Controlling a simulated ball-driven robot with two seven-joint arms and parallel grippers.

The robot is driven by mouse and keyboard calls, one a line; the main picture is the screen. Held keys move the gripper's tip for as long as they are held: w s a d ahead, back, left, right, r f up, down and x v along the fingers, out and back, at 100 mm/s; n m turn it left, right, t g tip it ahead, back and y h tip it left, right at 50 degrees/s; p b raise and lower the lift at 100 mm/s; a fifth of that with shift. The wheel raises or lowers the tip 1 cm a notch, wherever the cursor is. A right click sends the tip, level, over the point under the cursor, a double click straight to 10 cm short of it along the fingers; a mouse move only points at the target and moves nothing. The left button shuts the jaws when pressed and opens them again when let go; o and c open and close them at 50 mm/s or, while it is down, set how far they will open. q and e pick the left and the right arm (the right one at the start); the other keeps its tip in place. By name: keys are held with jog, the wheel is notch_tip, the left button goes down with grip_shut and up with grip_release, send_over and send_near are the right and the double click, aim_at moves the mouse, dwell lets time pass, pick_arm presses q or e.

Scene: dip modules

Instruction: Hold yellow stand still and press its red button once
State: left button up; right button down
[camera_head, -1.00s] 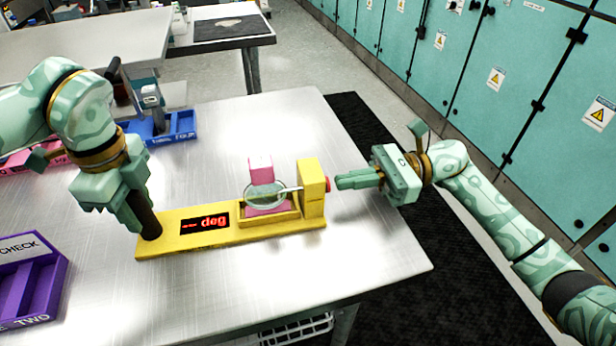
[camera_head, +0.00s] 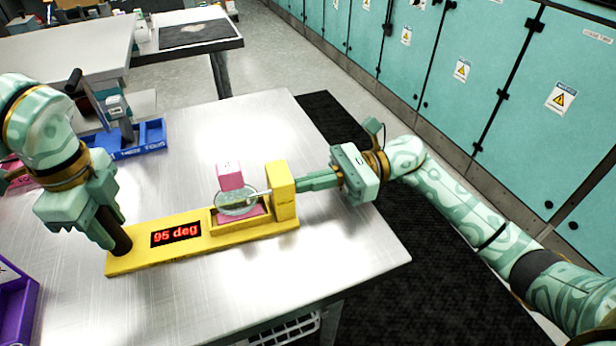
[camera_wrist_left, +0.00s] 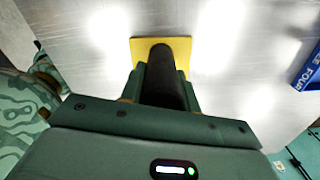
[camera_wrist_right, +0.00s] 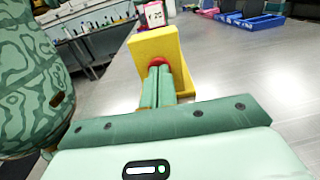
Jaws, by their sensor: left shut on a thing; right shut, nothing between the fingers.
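The yellow stand (camera_head: 206,237) lies along the table with a glass dish and a pink block in its tray section. Its display (camera_head: 176,234) reads "95 deg" in red. My left gripper (camera_head: 110,222) is shut on the dark upright handle (camera_head: 117,238) at the stand's left end; the handle also shows in the left wrist view (camera_wrist_left: 166,75). My right gripper (camera_head: 300,182) is shut with its fingertips against the yellow end block (camera_head: 281,190). In the right wrist view the red button (camera_wrist_right: 158,62) shows at the fingertips, which appear to touch it. In the head view the button is hidden.
A purple tray (camera_head: 18,310) lies at the front left of the table. A blue tray (camera_head: 140,140) with a device stands at the back left, beside a pink tray (camera_head: 18,178). The table is clear in front of the stand.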

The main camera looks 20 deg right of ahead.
jog(key=d, duration=1.4)
jog(key=shift+s, duration=0.45)
pick_arm(q)
jog(key=o, duration=1)
jog(key=shift+r, duration=0.15)
pick_arm(e)
jog(key=shift+r, duration=0.1)
pick_arm(q)
notch_tip(320, 180, up, 9)
jog(key=p, duration=0.6)
jog(key=shift+p, duration=0.4)
pick_arm(e)
notch_tip(320, 180, up, 9)
jog(key=s, duration=0.1)
jog(key=shift+n, duration=0.3)
